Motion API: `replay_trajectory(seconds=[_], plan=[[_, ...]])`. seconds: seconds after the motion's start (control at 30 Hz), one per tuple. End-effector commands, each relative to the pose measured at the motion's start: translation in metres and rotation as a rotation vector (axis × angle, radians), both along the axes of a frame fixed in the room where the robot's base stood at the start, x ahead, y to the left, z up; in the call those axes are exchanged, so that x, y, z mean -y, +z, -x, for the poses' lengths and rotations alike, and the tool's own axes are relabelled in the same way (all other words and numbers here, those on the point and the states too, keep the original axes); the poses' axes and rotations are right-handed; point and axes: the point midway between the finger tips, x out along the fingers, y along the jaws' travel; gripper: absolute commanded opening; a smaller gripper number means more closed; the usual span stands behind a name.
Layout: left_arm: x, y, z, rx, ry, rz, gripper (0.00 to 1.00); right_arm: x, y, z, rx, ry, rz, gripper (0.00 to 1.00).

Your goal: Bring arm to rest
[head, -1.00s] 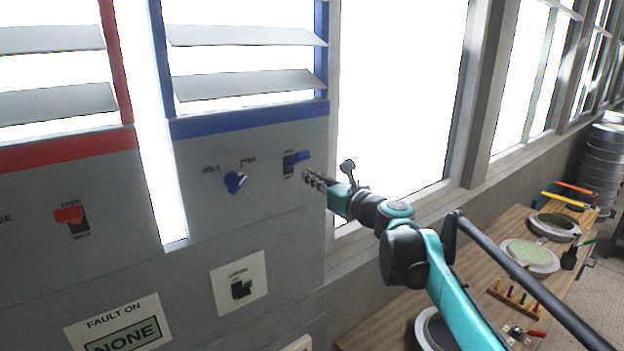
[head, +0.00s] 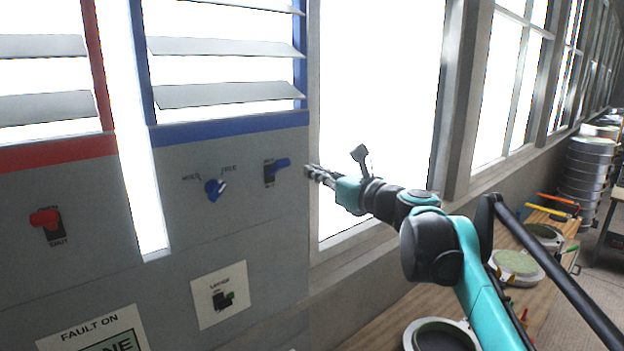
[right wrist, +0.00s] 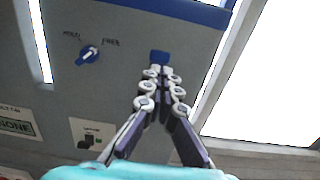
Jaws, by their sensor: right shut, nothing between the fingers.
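My right gripper (head: 312,173) is shut and empty in the head view, just right of the blue lever switch (head: 277,165) on the grey panel (head: 180,245). In the right wrist view the shut right gripper (right wrist: 161,72) points at the panel, its fingertips just below the blue lever in the picture. The right arm reaches in from the lower right in the head view. My left gripper is not in view.
Louvres (head: 220,94) are above. A wooden bench (head: 380,335) with round moulds (head: 517,266) runs along the windows at right.

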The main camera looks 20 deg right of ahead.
Motion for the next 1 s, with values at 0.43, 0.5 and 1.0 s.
replay_trajectory(seconds=[0.43,0.5,1.0], plan=[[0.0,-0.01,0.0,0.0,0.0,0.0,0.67,-0.009,-0.019,0.004,-0.001,0.014,0.059,0.0],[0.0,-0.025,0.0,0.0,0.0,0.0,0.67,-0.021,-0.049,0.011,-0.002,0.035,0.155,0.0],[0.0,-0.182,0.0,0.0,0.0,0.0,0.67,-0.108,-0.417,0.132,0.121,0.484,1.451,0.0]])
